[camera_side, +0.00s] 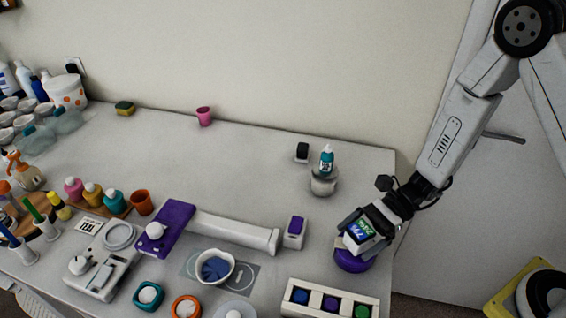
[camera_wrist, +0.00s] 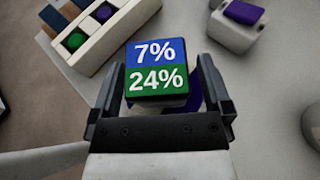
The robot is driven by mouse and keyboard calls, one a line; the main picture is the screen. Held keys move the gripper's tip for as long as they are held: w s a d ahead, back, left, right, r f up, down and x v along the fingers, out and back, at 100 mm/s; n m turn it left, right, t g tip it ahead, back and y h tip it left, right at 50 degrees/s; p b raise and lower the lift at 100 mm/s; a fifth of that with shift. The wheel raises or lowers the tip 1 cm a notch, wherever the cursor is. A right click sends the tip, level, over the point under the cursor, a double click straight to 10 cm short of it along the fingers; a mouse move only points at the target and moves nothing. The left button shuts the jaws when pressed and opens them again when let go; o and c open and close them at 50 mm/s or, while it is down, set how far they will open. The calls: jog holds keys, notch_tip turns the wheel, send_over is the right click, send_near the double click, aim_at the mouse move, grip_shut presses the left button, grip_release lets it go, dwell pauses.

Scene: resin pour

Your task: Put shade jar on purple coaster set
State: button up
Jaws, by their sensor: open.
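The shade jar looks like the small block (camera_side: 361,236) with a blue and green top marked 7% and 24%; it also shows in the wrist view (camera_wrist: 156,68). My gripper (camera_side: 362,228) is open, with one finger on each side of the block, and gaps show beside it in the wrist view (camera_wrist: 157,85). A round purple piece (camera_side: 356,262), apparently the purple coaster set, lies directly under the block. Purple also shows beneath the block in the wrist view (camera_wrist: 194,92). The contact between block and purple piece is partly hidden.
A white rack (camera_side: 329,285) with coloured pots stands in front of the block. A white box with a purple top (camera_side: 295,231) is to the left. The table's right edge is close.

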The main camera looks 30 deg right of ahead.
jog(key=v, duration=1.2)
jog(key=shift+f, duration=0.1)
dwell(0.4)
jog(key=s+d+n+g+h, duration=0.2)
jog(key=s+n+h, duration=0.3)
jog(key=n+h, duration=0.45)
jog(key=w+r+n+t+h, duration=0.1)
jog(key=n, duration=0.1)
jog(key=w+d+r+n+t+h, duration=0.1)
jog(key=n+t, duration=0.1)
jog(key=n, duration=0.1)
jog(key=r+n+t+h, duration=0.1)
jog(key=n+h, duration=0.1)
jog(key=n, duration=0.1)
jog(key=shift+w+d+n+t, duration=0.2)
jog(key=shift+w+n+t, duration=0.1)
jog(key=shift+w, duration=0.1)
